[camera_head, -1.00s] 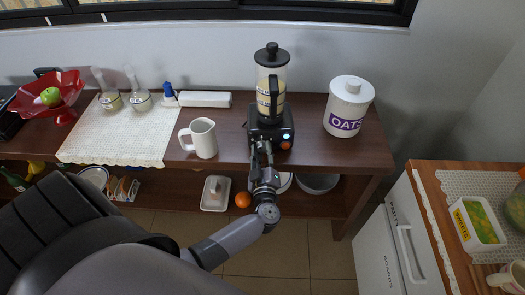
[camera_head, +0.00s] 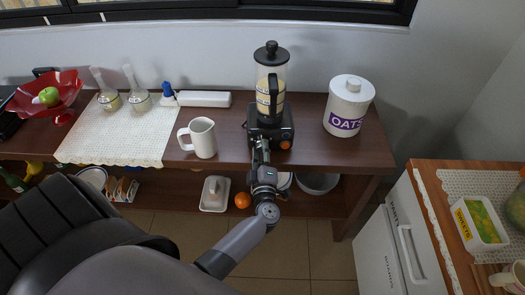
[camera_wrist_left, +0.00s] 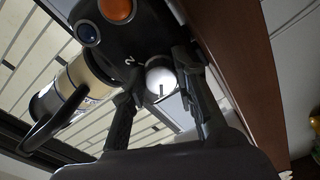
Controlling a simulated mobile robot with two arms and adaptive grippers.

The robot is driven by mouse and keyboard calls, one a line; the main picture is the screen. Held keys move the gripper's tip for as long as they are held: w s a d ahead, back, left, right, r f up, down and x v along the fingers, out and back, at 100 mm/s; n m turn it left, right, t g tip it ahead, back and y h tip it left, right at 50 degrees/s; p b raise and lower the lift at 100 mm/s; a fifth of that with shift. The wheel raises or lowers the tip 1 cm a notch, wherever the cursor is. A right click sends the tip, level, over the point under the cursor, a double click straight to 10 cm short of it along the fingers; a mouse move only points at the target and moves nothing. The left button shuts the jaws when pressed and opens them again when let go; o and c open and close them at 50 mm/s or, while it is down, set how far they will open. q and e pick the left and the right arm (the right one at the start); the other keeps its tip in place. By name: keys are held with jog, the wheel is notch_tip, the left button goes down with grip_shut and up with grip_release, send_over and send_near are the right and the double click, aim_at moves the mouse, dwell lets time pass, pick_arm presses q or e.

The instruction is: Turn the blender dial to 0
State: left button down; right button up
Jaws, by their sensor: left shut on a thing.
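The blender (camera_head: 271,85) stands upright on the sideboard, its clear jar partly filled with something pale, its black base (camera_head: 284,124) facing me. My left gripper (camera_head: 260,148) is at the front of this base. In the left wrist view, its fingers (camera_wrist_left: 158,88) are on both sides of the round white dial (camera_wrist_left: 159,80), shut on it. A dark pointer line shows on the dial. A white "2" is printed beside it; other marks are hidden or unreadable. An orange button (camera_wrist_left: 117,10) and a dark blue round lamp (camera_wrist_left: 88,33) are on the base. My right gripper is not in view.
A white jug (camera_head: 203,138) stands left of the blender and an oats canister (camera_head: 348,107) right of it. The shelf below holds a butter dish (camera_head: 215,193), an orange (camera_head: 243,200) and a bowl (camera_head: 317,183). The sideboard's front edge runs under my gripper.

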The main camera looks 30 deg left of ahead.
pick_arm(q)
jog(key=shift+s+d+f, duration=0.1)
jog(key=shift+f, duration=0.2)
jog(key=c, duration=1.2)
grip_release()
jog(key=shift+c, duration=0.2)
jog(key=shift+s, duration=0.1)
jog(key=v, duration=1.1)
jog(key=shift+s+d+r, duration=0.25)
jog(key=shift+d+r, duration=0.05)
jog(key=shift+r, duration=0.1)
jog(key=shift+w, duration=0.1)
